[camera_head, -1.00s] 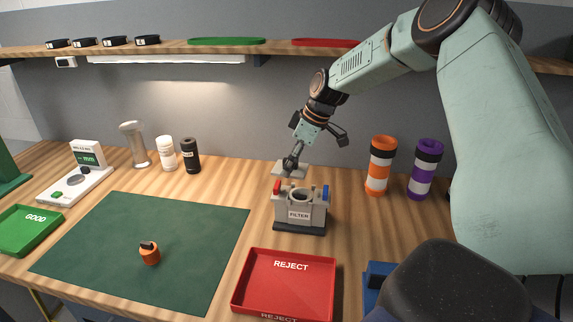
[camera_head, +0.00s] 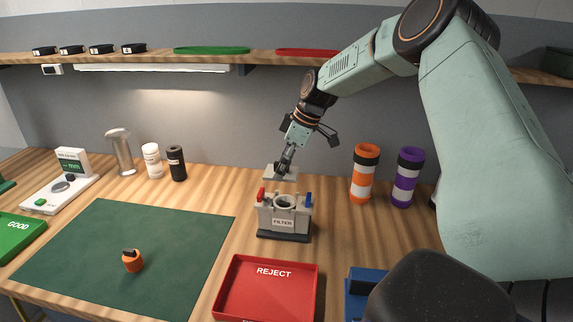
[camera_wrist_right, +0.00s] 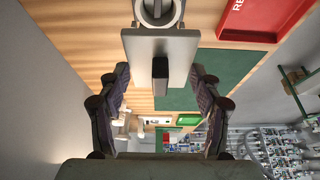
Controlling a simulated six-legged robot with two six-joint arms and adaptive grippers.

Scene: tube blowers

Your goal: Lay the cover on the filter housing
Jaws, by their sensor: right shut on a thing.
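The filter housing (camera_head: 284,221) is a grey block on a dark base, labelled FILTER, upright on the bench. It has a round opening on top, a red clip (camera_head: 261,194) at left and a blue clip (camera_head: 308,199) at right. My right gripper (camera_head: 284,167) is shut on the cover (camera_head: 276,173), a flat light-grey plate. It holds the cover roughly level above the housing, with a gap between them. In the right wrist view the cover (camera_wrist_right: 137,58) has a dark knob (camera_wrist_right: 160,76) and partly hides the housing's round opening (camera_wrist_right: 157,14). My left gripper is not in view.
A red REJECT tray (camera_head: 268,292) stands in front of the housing. A green mat (camera_head: 110,250) with an orange part (camera_head: 132,262) lies left. Orange (camera_head: 365,175) and purple (camera_head: 407,178) banded tubes stand right. A shelf (camera_head: 200,59) runs along the wall above.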

